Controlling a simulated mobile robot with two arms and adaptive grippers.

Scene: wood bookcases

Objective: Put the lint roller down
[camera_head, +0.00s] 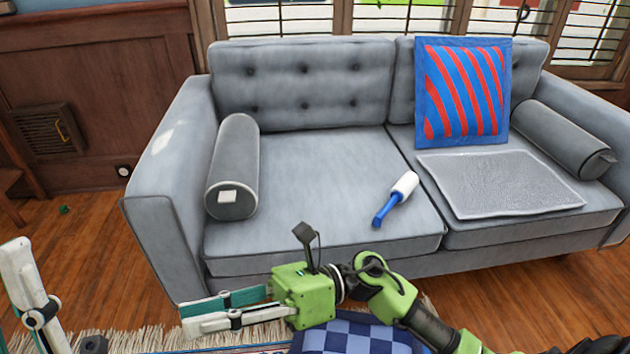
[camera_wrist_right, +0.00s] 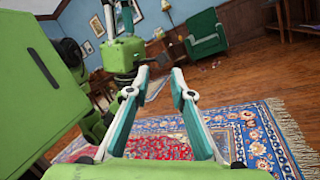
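The lint roller (camera_head: 396,198) has a white head and a blue handle. It lies on the grey sofa's seat (camera_head: 310,190), near the front edge and just left of the gap between cushions, with no gripper touching it. My right gripper (camera_head: 184,318) is in front of the sofa, pointing left, away from the roller. Its fingers stand apart with nothing between them, as the right wrist view (camera_wrist_right: 159,75) also shows. My left gripper (camera_head: 32,295) shows only partly at the lower left edge. Its fingers look spread, and no object is seen in it.
A grey bolster (camera_head: 234,165) lies at the sofa's left, another (camera_head: 565,140) at its right. A striped red and blue cushion (camera_head: 463,92) and a flat grey mat (camera_head: 499,184) are on the right seat. A blue checkered cushion (camera_head: 350,336) is below my right arm. A green armchair (camera_wrist_right: 205,33) stands far off.

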